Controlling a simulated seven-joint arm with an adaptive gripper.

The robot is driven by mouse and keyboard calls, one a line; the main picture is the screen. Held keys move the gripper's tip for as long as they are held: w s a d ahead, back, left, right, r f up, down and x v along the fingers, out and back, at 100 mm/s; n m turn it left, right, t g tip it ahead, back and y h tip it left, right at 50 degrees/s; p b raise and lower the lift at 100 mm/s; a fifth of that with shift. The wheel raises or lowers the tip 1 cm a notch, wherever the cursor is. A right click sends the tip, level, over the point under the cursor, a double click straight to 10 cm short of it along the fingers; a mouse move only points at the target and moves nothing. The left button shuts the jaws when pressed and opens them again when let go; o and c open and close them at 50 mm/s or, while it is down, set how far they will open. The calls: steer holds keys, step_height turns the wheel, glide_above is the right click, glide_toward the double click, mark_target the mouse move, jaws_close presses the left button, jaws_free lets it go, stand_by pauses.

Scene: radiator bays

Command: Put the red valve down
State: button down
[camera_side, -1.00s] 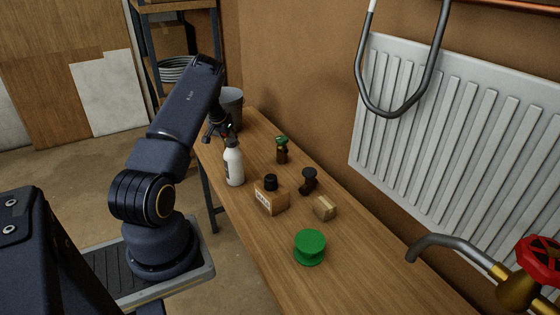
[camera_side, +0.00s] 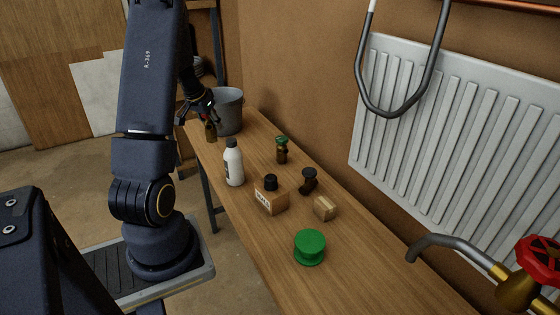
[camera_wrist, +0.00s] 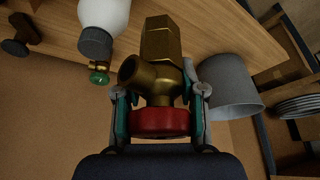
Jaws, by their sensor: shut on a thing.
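My gripper (camera_side: 203,110) is shut on the red valve, held beside the bucket at the bench's far end. In the wrist view, the fingers (camera_wrist: 158,105) clasp the red cap (camera_wrist: 160,122) from both sides. The valve's brass body (camera_wrist: 158,65) points away from the gripper, with a side outlet. In the side view the brass part (camera_side: 211,132) hangs below the fingers, and the red cap is hard to make out. It appears to be above the bench; I cannot tell how high.
The grey bucket (camera_side: 229,112) stands close to the gripper. A radiator (camera_side: 460,140) hangs on the right wall.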

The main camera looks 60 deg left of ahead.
step_height(320, 180, up, 10)
steer(key=shift+f, duration=0.25)
steer(key=shift+w+d+n+y, duration=0.5)
steer(key=shift+w+d+n, duration=1.3)
steer(key=shift+d, duration=5.1)
step_height(320, 180, down, 11)
steer(key=shift+g, duration=0.3)
steer(key=w+a+f, duration=0.2)
steer(key=w+f, duration=0.1)
steer(key=w+a+f, duration=0.3)
steer(key=w, duration=0.1)
steer(key=w+a+f, duration=0.3)
steer(key=shift+w+a+f, duration=0.1)
steer(key=shift+w+f, duration=0.2)
steer(key=shift+f, duration=0.1)
steer(key=shift+w+a+f, duration=0.1)
steer(key=shift+f, duration=0.15)
steer(key=shift+w+f, duration=0.1)
steer(key=shift+f, duration=1.5)
steer(key=shift+f, duration=0.1)
